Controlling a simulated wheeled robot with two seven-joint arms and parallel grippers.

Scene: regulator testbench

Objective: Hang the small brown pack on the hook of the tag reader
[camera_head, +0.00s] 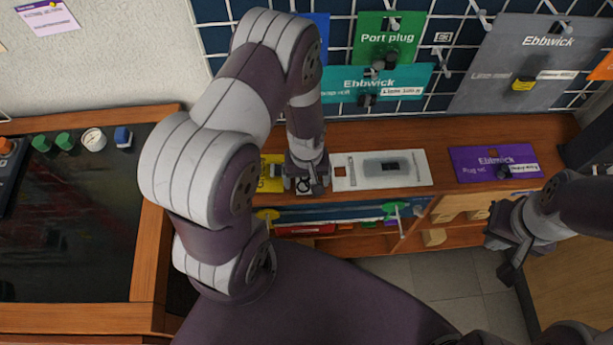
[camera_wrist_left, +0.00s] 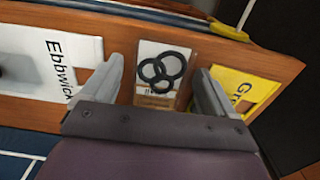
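The small brown pack (camera_wrist_left: 150,52) shows a few black rings in the left wrist view. It lies on the wooden bench ledge between a white and a yellow pack. My left gripper (camera_wrist_left: 161,68) is open, with one finger on each side of the pack in the picture; I cannot tell whether they touch it. In the head view my left gripper (camera_head: 308,187) is low over the bench and mostly hides the pack. My right gripper (camera_head: 508,250) hangs at the right, away from the pack; its opening is unclear. I cannot make out which hook is the tag reader's.
The white pack (camera_head: 419,168), yellow pack (camera_head: 268,183) and purple pack (camera_head: 468,160) lie on the bench. Behind, green (camera_head: 370,50), teal (camera_head: 340,88) and grey (camera_head: 495,65) packs hang on a wire grid with hooks. A dark panel (camera_head: 80,220) with knobs and a gauge stands left.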

